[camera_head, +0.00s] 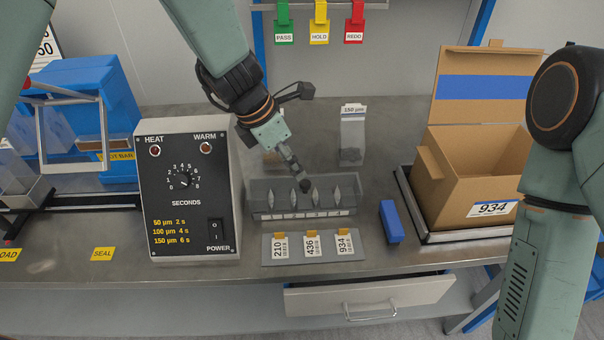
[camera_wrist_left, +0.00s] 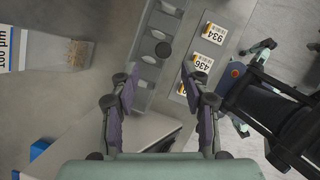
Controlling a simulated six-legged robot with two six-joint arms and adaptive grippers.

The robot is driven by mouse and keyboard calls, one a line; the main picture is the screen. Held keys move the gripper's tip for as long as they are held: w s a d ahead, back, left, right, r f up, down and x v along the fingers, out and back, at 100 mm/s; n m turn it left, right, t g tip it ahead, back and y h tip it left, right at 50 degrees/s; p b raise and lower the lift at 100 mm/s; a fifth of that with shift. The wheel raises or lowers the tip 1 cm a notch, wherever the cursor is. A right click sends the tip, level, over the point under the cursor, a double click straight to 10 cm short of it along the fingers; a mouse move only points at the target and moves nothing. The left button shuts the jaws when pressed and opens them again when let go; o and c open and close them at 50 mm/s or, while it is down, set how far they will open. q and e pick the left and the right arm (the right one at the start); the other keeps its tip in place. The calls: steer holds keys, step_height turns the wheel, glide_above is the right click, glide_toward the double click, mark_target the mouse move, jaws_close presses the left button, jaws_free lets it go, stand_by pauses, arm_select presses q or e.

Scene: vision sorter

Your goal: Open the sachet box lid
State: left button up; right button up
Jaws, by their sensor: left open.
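The sachet box (camera_head: 262,208) is a grey, see-through box on the bench with several pale pointed sachets in a row. A dark round knob (camera_head: 305,186) shows over it and also in the left wrist view (camera_wrist_left: 163,49); the clear lid appears down, though its edges are hard to make out. My left gripper (camera_head: 297,173) reaches down over the box, close to the knob. In the left wrist view its two fingers (camera_wrist_left: 162,92) are wide apart with nothing between them, and the knob lies ahead of the gap. My right arm shows at the right; its gripper is out of view.
A card holder (camera_head: 270,258) with cards 210, 436 and 934 lies in front of the box. A blue block (camera_head: 391,222) lies to its right, near an open carton (camera_head: 465,190). The heat sealer (camera_head: 190,225) stands close on the left. A bag (camera_head: 352,140) stands behind.

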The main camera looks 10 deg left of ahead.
mark_target(305, 183)
arm_select(q)
steer(key=x, duration=0.3)
steer(key=b+x, duration=0.1)
steer(key=x, duration=0.2)
steer(key=shift+s+d+f, duration=0.15)
steer(key=shift+f, duration=0.15)
steer(key=shift+s+d+r, duration=0.15)
steer(key=c, duration=0.5)
jaws_close()
